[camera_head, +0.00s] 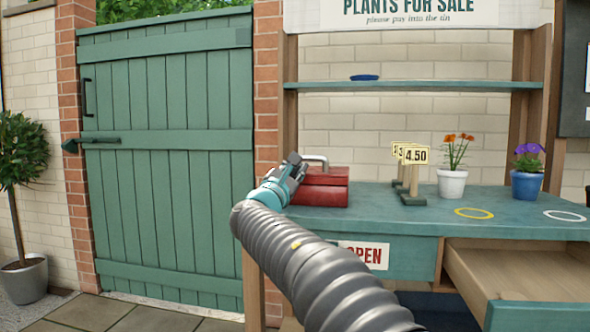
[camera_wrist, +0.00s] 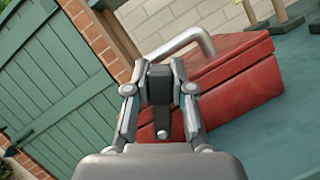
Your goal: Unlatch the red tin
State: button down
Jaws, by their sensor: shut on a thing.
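The red tin (camera_head: 322,188) stands at the left end of the green bench, its lid down and its silver handle (camera_head: 316,158) raised. In the wrist view the red tin (camera_wrist: 238,80) fills the right side, with the handle (camera_wrist: 185,45) just beyond the fingers. My gripper (camera_head: 293,167) is at the tin's left side. In the wrist view my gripper (camera_wrist: 158,72) is shut on a dark latch (camera_wrist: 160,88), a block with a tab hanging below it. Whether the latch is fastened cannot be told. My arm and fingers hide part of the tin.
Price signs (camera_head: 411,157) stand right of the tin, then a white pot (camera_head: 452,184) with orange flowers and a blue pot (camera_head: 526,186) with purple flowers. Yellow (camera_head: 474,213) and white (camera_head: 565,215) rings mark the bench. A drawer (camera_head: 530,275) is open below. A green gate (camera_head: 165,160) is at left.

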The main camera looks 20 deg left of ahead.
jog(key=c, duration=1)
grip_release()
jog(key=v, duration=1.2)
